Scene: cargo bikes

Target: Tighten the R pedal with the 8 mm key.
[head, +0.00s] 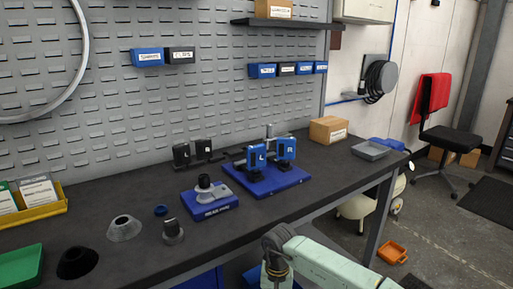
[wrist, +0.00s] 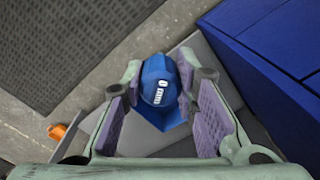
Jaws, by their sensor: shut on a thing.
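My gripper (wrist: 160,90) shows in the wrist view, its two purple-padded fingers shut on a blue item with a white label (wrist: 158,80). The label is too small to read, so I cannot tell whether it is the 8 mm key. The blue pedal marked R (head: 286,147) stands upright on a blue stand (head: 262,188) on the bench in the head view. The blue pedal marked L (head: 256,157) stands just left of it. In the head view my arm crosses the bottom, and my gripper's fingertips do not show.
Two black pedals (head: 182,155) stand behind the stand. A blue fixture with a grey part (head: 209,207) is to its left. A cardboard box (head: 328,130) and grey tray (head: 370,150) are at the right. An orange bin (head: 392,252) is on the floor.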

